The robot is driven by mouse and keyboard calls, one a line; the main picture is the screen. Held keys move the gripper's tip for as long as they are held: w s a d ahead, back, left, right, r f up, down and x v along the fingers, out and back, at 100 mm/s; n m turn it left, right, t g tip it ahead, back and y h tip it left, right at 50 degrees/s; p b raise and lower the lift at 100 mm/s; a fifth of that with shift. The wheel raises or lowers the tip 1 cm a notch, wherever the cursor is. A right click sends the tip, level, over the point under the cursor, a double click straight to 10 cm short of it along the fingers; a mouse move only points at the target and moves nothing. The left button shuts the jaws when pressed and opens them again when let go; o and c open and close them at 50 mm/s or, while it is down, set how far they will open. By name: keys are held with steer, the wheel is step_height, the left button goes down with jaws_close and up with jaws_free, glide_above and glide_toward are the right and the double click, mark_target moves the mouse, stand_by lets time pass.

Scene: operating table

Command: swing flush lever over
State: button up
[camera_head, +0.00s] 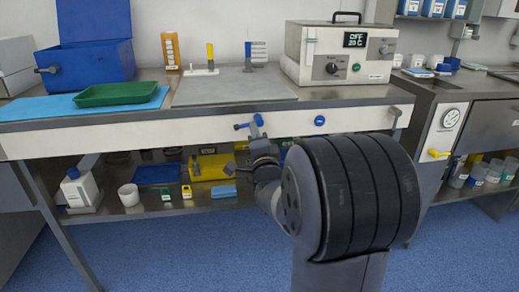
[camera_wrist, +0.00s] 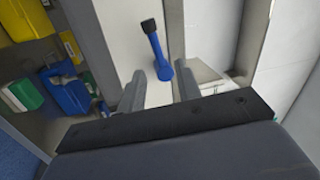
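A blue lever (camera_head: 248,123) with a dark end sits on the white front panel of the table in the head view. In the wrist view the lever (camera_wrist: 157,48) points away from me, its black end farthest. My gripper (camera_head: 262,145) is just below the lever in the head view. In the wrist view my gripper (camera_wrist: 160,84) is open, with one finger on each side of the lever's near end. The fingers look apart from the lever; contact cannot be told.
A blue round knob (camera_head: 319,120) is on the panel to the right. A green tray (camera_head: 116,93) and a white instrument box (camera_head: 338,54) stand on the table. A lower shelf holds a yellow bin (camera_head: 211,166) and bottles. A yellow lever (camera_head: 439,153) is on the right-hand unit.

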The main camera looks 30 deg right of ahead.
steer(key=v, duration=0.7)
stand_by(0.4)
steer(key=x, duration=1)
steer(key=shift+w, duration=0.3)
steer(key=n, duration=0.1)
steer(key=n+p, duration=0.1)
steer(key=n, duration=0.1)
steer(key=n+y+p, duration=0.1)
steer(key=shift+d+f+n, duration=0.2)
steer(key=shift+d+n, duration=0.1)
steer(key=shift+n, duration=0.1)
steer(key=shift+f, duration=0.1)
stand_by(1.1)
steer(key=shift+f, duration=0.15)
